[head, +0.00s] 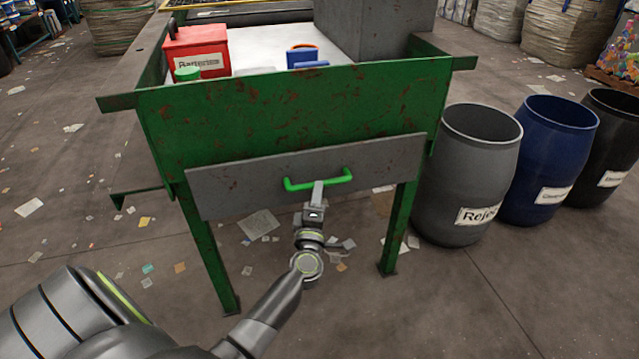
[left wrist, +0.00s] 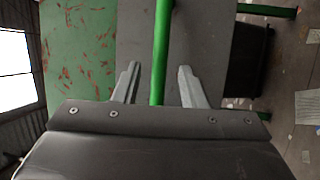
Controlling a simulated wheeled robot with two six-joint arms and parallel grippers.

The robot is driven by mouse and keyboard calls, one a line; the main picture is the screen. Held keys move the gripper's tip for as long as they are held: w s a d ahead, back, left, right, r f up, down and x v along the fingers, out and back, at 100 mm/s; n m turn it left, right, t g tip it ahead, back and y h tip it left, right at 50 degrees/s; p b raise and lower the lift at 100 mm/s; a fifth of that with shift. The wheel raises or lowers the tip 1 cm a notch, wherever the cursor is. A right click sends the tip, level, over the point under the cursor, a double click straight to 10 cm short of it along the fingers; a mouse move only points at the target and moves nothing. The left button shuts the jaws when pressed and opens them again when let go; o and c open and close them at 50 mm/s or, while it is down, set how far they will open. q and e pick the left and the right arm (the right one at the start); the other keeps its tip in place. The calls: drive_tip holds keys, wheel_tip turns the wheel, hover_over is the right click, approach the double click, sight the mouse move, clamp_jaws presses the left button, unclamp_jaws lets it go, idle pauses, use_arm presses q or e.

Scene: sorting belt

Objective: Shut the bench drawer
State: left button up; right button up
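The bench drawer (head: 240,189) has a grey, rust-specked front with a green bar handle (head: 300,187). It sits under the green bench (head: 290,112) in the head view. I cannot tell from here how far the drawer stands out. The grey drawer front (left wrist: 200,40) lies beyond the fingers. My right gripper is in neither view.
On the bench top stand a red labelled box (head: 197,50), a blue item (head: 303,57) and a large grey box (head: 375,28). Grey (head: 465,175), blue (head: 548,160) and black (head: 612,150) barrels stand at the right. Scraps litter the floor.

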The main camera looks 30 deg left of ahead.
use_arm(q)
drive_tip(key=shift+x, duration=2.2)
clamp_jaws()
